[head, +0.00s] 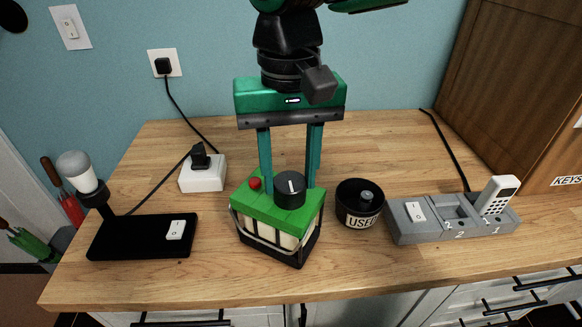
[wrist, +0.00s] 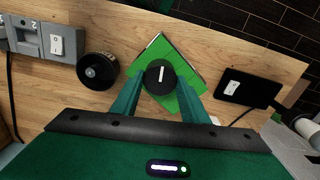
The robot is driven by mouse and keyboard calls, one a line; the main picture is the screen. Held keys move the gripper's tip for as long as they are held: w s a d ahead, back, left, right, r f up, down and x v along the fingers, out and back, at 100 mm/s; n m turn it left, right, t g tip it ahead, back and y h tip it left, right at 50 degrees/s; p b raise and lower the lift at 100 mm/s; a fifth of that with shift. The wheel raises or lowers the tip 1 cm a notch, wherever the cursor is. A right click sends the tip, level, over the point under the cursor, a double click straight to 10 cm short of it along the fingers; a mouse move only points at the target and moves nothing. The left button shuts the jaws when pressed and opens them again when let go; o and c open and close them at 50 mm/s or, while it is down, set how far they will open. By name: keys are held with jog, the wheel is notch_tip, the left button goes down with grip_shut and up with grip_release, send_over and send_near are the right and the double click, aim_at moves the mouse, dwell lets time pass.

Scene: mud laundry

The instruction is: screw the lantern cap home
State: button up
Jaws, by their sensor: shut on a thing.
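The lantern (head: 268,235) stands upright on the counter, with a green top, pale panels and a dark base. Its round black cap (head: 289,191) with a white line sits on the green top; it also shows in the wrist view (wrist: 160,76). My gripper (head: 290,187) points straight down, its two teal fingers on either side of the cap and shut on it. In the wrist view the white line runs nearly straight up and down. The thread under the cap is hidden. A red button (head: 254,183) sits on the lantern top beside the cap.
A black round bin marked USED (head: 360,206) stands just right of the lantern. Farther right is a grey dock (head: 420,232) with a white handset (head: 498,196). At left are a white socket box (head: 203,174) and a black lamp base (head: 140,240). The front counter strip is clear.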

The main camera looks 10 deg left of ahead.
jog(key=shift+m, duration=1.5)
jog(key=shift+d+f+m, duration=0.1)
jog(key=shift+m, duration=1.4)
jog(key=shift+m, duration=0.4)
jog(key=shift+c, duration=1.1)
jog(key=shift+m, duration=1.1)
